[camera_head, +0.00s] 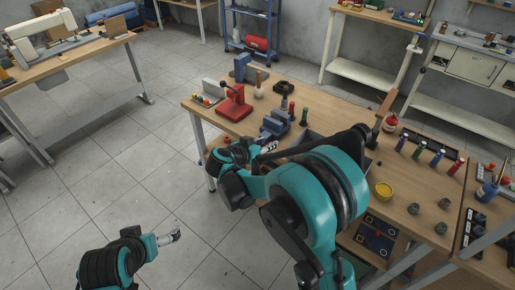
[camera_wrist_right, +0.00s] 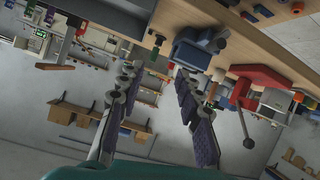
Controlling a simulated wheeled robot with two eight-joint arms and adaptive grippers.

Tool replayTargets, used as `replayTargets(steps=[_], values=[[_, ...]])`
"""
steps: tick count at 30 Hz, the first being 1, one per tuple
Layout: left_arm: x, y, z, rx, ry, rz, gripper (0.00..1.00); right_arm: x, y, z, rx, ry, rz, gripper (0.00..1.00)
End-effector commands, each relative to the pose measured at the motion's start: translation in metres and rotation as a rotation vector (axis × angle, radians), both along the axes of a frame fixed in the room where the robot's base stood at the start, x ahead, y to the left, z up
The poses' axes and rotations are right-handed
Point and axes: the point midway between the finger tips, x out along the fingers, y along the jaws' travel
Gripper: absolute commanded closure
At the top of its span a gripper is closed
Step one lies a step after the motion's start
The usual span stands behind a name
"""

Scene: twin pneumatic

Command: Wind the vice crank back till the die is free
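The blue vice (camera_head: 275,122) is on the front part of the wooden workbench and also shows in the right wrist view (camera_wrist_right: 192,48). Its crank and the die are too small or hidden to make out surely. My right gripper (camera_head: 268,147) is in front of the vice at the bench's near edge. In the right wrist view its two padded fingers (camera_wrist_right: 157,78) are spread, with nothing between them. My left gripper (camera_head: 172,236) is low at the left, over the floor and away from the bench. Its finger opening is too small to tell.
A red lever press (camera_head: 235,104) stands left of the vice, and it also shows in the right wrist view (camera_wrist_right: 262,82). Green (camera_head: 304,116) and red (camera_head: 291,110) upright pieces stand close behind and right of the vice.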

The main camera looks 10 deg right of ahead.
Motion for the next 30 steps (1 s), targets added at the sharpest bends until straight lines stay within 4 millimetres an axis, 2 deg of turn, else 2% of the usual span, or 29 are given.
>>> replayTargets(steps=[1, 6, 10, 14, 18, 30], values=[[0.000, 0.000, -0.008, 0.000, 0.000, 0.000, 0.00, 0.015, 0.012, -0.019, -0.026, -0.068, -0.022, 0.65], [0.000, 0.000, -0.019, 0.000, 0.000, 0.000, 0.00, 0.040, 0.040, -0.058, -0.089, -0.316, -0.085, 0.65], [0.000, 0.000, -0.023, 0.000, 0.000, 0.000, 0.00, 0.044, 0.057, -0.079, -0.113, -0.461, -0.103, 0.65], [0.000, 0.000, -0.026, 0.000, 0.000, 0.000, 0.00, 0.044, 0.065, -0.089, -0.123, -0.542, -0.108, 0.65], [0.000, 0.000, -0.029, 0.000, 0.000, 0.000, 0.00, 0.049, 0.060, -0.092, -0.126, -0.569, -0.111, 0.65], [0.000, 0.000, -0.047, 0.000, 0.000, 0.000, 0.00, 0.085, 0.012, -0.093, -0.124, -0.566, -0.111, 0.65]])
